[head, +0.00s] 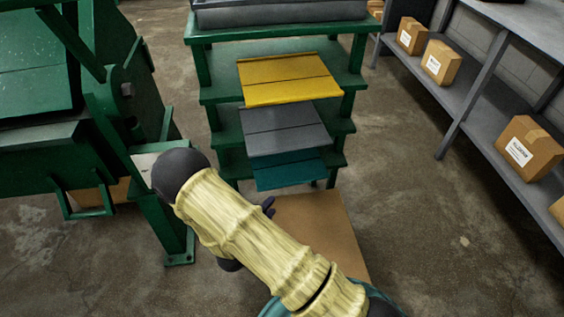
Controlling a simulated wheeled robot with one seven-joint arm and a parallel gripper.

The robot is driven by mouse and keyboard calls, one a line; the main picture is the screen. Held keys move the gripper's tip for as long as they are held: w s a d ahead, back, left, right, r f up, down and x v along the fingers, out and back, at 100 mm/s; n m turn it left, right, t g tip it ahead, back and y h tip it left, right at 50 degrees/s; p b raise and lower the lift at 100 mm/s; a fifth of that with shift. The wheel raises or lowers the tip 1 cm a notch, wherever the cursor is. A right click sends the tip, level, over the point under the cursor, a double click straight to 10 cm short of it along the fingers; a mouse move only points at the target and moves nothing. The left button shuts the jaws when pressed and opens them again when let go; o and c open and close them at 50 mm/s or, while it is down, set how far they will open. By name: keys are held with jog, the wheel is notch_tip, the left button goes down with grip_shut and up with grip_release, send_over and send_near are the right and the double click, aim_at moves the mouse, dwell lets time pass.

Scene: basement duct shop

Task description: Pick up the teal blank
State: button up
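The teal blank (291,173) is a flat sheet on the lowest visible level of a green stepped rack (212,96). Its front part sticks out past the shelf; its rear is hidden under the grey blank above. My arm, in a pale yellow sleeve, crosses the lower middle of the head view, in front of and below the rack. My gripper is mostly or wholly hidden behind the sleeve. A small dark blue piece beside the sleeve may be part of it. Its fingers cannot be made out, and nothing of mine visibly touches the teal blank.
A grey blank (285,131) and a yellow blank (288,80) lie on the higher shelves. A tan board (322,232) lies low before the rack. A green machine (60,150) stands left. Grey shelving (490,120) with cardboard boxes (529,148) stands right. Floor between is clear.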

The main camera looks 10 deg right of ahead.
notch_tip(320, 180, down, 4)
jog(key=s+f+m+t+h+b, duration=0.1)
jog(key=s+t+h+b, duration=0.1)
jog(key=s, duration=0.1)
jog(key=b, duration=0.3)
send_near(292, 181)
jog(key=shift+w+d+f, duration=0.85)
jog(key=shift+w+d, duration=0.5)
jog(key=shift+d, duration=0.4)
jog(key=shift+w+d+m, duration=0.1)
jog(key=shift+w+m, duration=0.05)
jog(key=shift+m, duration=0.25)
jog(key=shift+w+d+r+b, duration=0.2)
jog(key=shift+w+d, duration=0.15)
jog(key=shift+w, duration=0.5)
jog(key=shift+w+d+r+b, duration=0.15)
jog(key=shift+w+d, duration=0.25)
jog(key=shift+w, duration=0.4)
jog(key=shift+w+d+r+b, duration=0.1)
jog(key=shift+w+d+b, duration=0.2)
jog(key=shift+w, duration=0.55)
grip_shut()
